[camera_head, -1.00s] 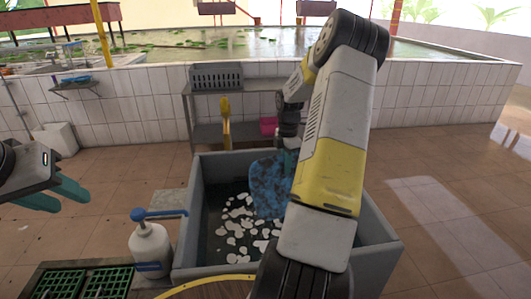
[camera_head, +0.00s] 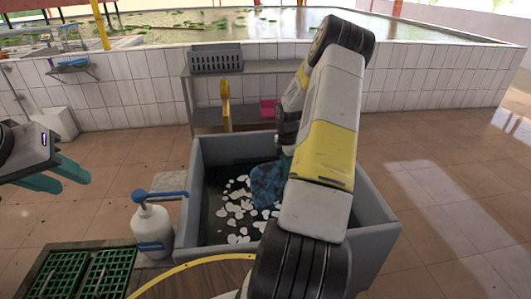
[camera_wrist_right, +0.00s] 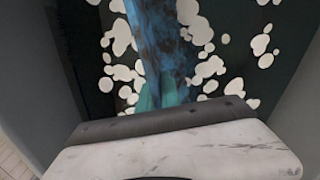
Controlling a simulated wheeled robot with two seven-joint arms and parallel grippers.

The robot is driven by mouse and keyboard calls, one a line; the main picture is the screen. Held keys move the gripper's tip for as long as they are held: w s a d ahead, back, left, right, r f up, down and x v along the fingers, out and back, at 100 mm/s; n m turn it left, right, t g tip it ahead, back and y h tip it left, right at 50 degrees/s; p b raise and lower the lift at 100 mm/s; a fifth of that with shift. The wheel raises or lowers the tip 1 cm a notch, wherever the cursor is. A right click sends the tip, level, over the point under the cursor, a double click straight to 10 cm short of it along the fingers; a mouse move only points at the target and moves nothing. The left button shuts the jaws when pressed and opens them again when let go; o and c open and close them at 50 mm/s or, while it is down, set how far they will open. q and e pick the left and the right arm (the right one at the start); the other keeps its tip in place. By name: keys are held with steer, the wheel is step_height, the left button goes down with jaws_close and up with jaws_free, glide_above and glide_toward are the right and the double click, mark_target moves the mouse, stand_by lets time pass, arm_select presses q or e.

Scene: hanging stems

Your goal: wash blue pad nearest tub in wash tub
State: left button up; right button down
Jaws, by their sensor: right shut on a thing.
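A blue, dark-mottled pad (camera_head: 267,186) hangs inside the grey wash tub (camera_head: 197,205), its lower part down among white foam patches on dark water. The wrist view shows the same pad (camera_wrist_right: 165,45) running from my right gripper (camera_wrist_right: 157,95) toward the water. The teal fingers of this gripper are shut on the pad's near end. In the head view my right arm hides this gripper and part of the tub. My left gripper (camera_head: 60,181) has its teal fingers spread apart, empty, left of the tub.
A white pump bottle (camera_head: 152,230) with a blue top stands left of the tub. Green grates (camera_head: 62,274) lie at the lower left. Behind the tub a shelf bears a grey basket (camera_head: 216,58). Tiled floor is clear at right.

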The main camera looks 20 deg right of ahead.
mark_target(281, 181)
steer(key=shift+f, duration=3.35)
steer(key=shift+s+d, duration=0.25)
steer(key=shift+d, duration=0.6)
steer(key=shift+s+d, duration=0.3)
steer(key=shift+d, duration=0.55)
steer(key=shift+s+d, duration=0.25)
steer(key=shift+d, duration=0.6)
steer(key=shift+w+a, duration=0.35)
steer(key=shift+a, duration=0.75)
steer(key=shift+w+a, duration=0.3)
steer(key=shift+a, duration=0.75)
steer(key=shift+w+a, duration=0.35)
steer(key=shift+a, duration=0.75)
steer(key=shift+s+d, duration=0.35)
steer(key=shift+d, duration=0.75)
steer(key=shift+s+d, duration=0.3)
steer(key=shift+d, duration=0.8)
steer(key=shift+s+d, duration=0.35)
steer(key=shift+d, duration=0.75)
step_height(281, 181, up, 36)
